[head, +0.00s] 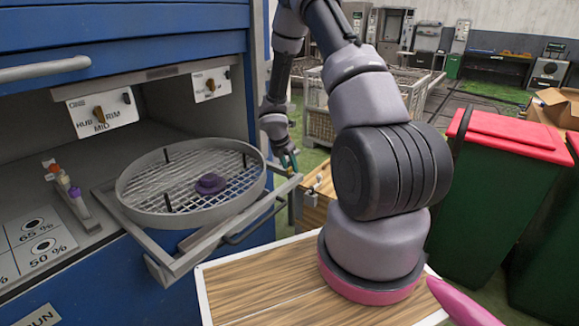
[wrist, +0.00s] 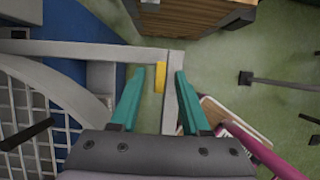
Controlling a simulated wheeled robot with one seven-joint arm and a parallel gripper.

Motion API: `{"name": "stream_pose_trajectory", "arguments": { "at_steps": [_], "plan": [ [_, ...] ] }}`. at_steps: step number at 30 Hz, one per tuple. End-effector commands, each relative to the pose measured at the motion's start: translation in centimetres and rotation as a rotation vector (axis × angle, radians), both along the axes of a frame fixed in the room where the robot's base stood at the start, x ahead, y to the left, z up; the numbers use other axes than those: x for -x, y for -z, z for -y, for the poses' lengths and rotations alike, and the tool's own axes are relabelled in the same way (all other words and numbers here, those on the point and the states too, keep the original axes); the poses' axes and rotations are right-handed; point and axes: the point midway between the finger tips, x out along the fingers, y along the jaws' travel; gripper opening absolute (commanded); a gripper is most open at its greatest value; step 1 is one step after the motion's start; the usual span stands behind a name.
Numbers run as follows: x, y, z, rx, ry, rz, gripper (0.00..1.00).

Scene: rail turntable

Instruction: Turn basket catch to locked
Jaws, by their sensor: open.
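The round mesh basket (head: 128,196) sits on a grey slide-out frame (head: 185,262) in front of the blue cabinet. Part of its rim and mesh shows at the left of the wrist view (wrist: 60,92). A small yellow piece (wrist: 160,83), which looks like the basket catch, lies along the frame's corner bar in the wrist view. I cannot make it out in the head view, nor read its locked position. My gripper (head: 289,162) is at the frame's outer right corner. Its teal fingers (wrist: 160,72) are open, with the yellow piece and the bar between them; contact is unclear.
A wooden crate (wrist: 185,18) is close beyond my gripper. Green bins with red lids (head: 500,185) stand at right.

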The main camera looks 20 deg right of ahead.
Motion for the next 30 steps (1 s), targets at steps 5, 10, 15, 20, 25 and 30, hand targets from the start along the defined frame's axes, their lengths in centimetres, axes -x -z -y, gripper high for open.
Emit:
{"name": "stream_pose_trajectory", "arguments": {
  "at_steps": [5,10,15,20,25,30],
  "plan": [
    [-0.03,0.18,0.08,0.000,0.001,0.000,0.46],
    [-0.03,0.15,0.08,0.000,0.001,0.000,0.23],
    [-0.02,0.13,0.06,0.000,0.001,0.000,0.00],
    [-0.04,0.13,0.05,0.000,0.007,0.001,0.00],
    [-0.10,0.13,0.01,0.001,0.048,0.001,0.00],
    [-0.16,0.12,-0.01,0.001,0.142,0.001,0.00]
  ]
}}
